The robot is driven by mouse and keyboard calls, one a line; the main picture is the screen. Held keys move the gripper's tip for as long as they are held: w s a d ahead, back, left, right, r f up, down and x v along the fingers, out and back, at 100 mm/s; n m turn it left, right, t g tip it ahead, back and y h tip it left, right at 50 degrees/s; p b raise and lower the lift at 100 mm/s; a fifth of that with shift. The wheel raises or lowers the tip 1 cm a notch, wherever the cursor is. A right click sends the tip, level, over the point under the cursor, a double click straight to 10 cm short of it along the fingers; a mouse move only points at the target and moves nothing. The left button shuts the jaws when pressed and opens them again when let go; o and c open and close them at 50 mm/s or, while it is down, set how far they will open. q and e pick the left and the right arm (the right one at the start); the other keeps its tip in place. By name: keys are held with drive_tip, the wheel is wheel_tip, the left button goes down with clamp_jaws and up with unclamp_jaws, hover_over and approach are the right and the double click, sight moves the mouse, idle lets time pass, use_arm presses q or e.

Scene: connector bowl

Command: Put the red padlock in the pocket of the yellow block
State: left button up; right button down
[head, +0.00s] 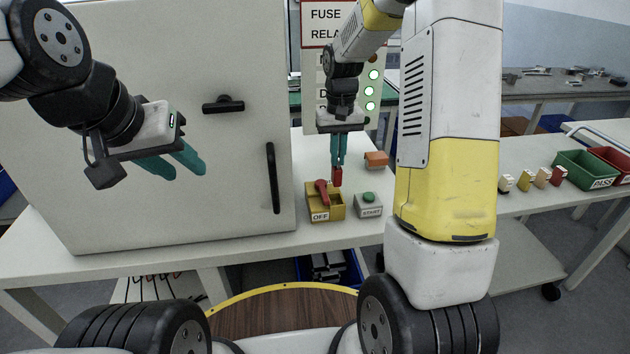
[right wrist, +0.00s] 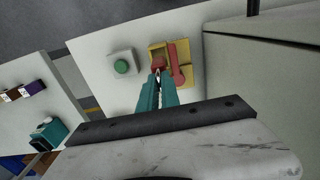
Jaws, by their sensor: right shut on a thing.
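The red padlock (head: 337,177) is between the fingertips of my right gripper (head: 338,163), which is shut on it. The padlock also shows at the fingertips in the right wrist view (right wrist: 158,62). The yellow block (head: 336,211) sits on the white table, marked OFF, with a red lever (head: 321,190) on its left part. In the right wrist view the padlock overlaps the yellow block (right wrist: 155,51), beside the lever. I cannot tell whether it is just above the pocket or entering it. My left gripper (head: 178,161) is open and empty, before the cabinet.
A grey box with a green START button (head: 369,204) stands just right of the block. An orange block (head: 376,159) is behind it. The large grey cabinet (head: 160,120) stands close on the left. Green and red bins (head: 586,170) are far right.

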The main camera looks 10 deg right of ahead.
sight(337, 180)
wheel_tip(337, 180, down, 8)
idle(0.4)
drive_tip(key=shift+f, duration=0.1)
drive_tip(key=c, duration=1.6)
unclamp_jaws()
wheel_tip(337, 180, up, 12)
drive_tip(key=shift+f, duration=0.1)
drive_tip(key=s+r+t+y, duration=0.1)
drive_tip(key=s+r+t, duration=0.2)
drive_tip(key=s+r, duration=0.7)
drive_tip(key=s+t, duration=0.1)
drive_tip(key=s, duration=0.3)
drive_tip(key=s+a+r+t, duration=0.1)
drive_tip(key=s, duration=0.4)
drive_tip(key=s+a+r+t+y, duration=0.1)
drive_tip(key=s, duration=0.4)
drive_tip(key=shift+s+a+r, duration=0.1)
drive_tip(key=shift+s+r, duration=0.05)
drive_tip(key=shift+r, duration=0.1)
